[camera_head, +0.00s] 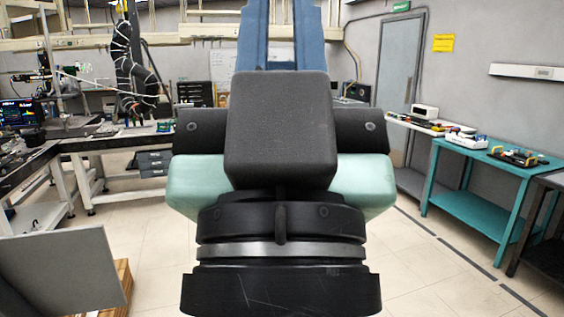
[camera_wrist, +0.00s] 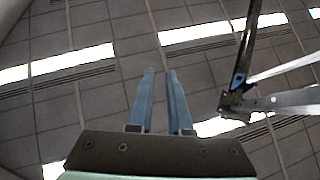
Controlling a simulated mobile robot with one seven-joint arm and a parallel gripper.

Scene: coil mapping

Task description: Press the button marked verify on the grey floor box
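No button marked verify shows in either view. A grey flat-faced panel (camera_head: 68,272) stands low at the left front of the head view, with wood beside and behind it; I cannot tell if it is the grey floor box, and no marking shows on it. My gripper (camera_wrist: 160,75) has two blue fingers with a narrow empty gap between them. In the wrist view they point toward the tiled ceiling. In the head view the gripper and wrist fill the middle, fingers upward, well apart from the panel, and hide what lies behind.
A teal table (camera_head: 479,201) with small devices stands at the right, with a dark table in front of it. White-legged workbenches (camera_head: 92,143) line the left and back. A grey door (camera_head: 399,70) is at the back right. Tiled floor (camera_head: 428,275) is open at the right front.

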